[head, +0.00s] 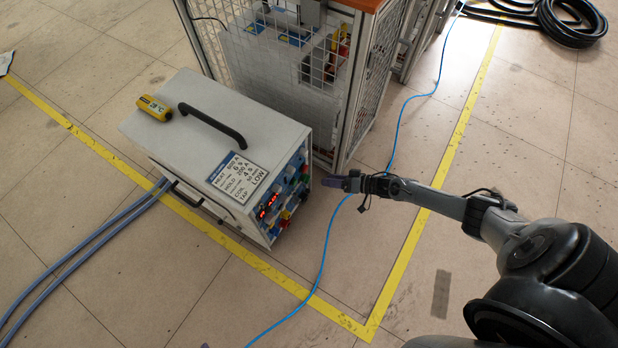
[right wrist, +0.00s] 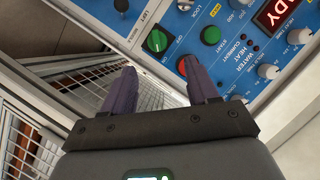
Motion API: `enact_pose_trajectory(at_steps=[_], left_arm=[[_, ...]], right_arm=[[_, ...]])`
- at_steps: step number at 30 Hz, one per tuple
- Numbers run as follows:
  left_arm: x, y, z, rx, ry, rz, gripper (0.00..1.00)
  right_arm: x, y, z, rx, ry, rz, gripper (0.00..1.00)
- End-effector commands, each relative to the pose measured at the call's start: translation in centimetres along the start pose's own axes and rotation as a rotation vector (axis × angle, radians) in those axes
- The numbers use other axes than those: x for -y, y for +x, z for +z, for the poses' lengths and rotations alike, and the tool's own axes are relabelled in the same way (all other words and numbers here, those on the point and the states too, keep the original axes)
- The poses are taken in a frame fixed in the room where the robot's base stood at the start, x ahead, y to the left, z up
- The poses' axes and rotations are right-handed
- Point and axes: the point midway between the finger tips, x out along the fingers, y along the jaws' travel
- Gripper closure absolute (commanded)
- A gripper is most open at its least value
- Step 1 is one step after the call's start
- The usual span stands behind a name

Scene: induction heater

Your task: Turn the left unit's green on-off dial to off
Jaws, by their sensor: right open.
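The grey box-shaped unit (head: 235,135) stands on the floor, its control panel (head: 283,195) facing my right gripper. In the right wrist view, the green on-off dial (right wrist: 156,41) is on the blue panel, near a LEFT label. It has a pale pointer mark, but I cannot tell which setting it points to. My right gripper (right wrist: 162,72) is open and empty, its two dark fingers pointing at the panel. The dial appears beyond the fingertips, between them and nearer the left one; no contact is visible. In the head view, the right gripper (head: 332,183) is just right of the panel. My left gripper is not in view.
A green start button (right wrist: 211,34), a red button (right wrist: 182,66), white knobs and a red lit display (right wrist: 277,14) share the panel. A wire-mesh cage (head: 285,75) stands close behind the unit. A blue cable (head: 325,245) runs along the floor. Floor at right is mostly clear.

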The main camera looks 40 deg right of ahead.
Motion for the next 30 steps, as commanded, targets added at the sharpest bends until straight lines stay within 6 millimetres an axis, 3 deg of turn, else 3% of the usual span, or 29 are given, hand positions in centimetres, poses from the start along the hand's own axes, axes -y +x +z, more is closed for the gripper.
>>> enact_pose_trajectory(at_steps=[9, 15, 30], left_arm=[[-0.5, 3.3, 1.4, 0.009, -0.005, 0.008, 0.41], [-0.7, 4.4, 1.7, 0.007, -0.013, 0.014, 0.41], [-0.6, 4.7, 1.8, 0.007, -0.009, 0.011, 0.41]], right_arm=[[-0.3, 5.4, 0.3, -0.001, -0.002, -0.003, 0.41], [-0.2, 7.7, 0.2, -0.001, -0.001, -0.001, 0.41], [0.0, 8.7, 0.0, 0.000, -0.001, 0.000, 0.43]])
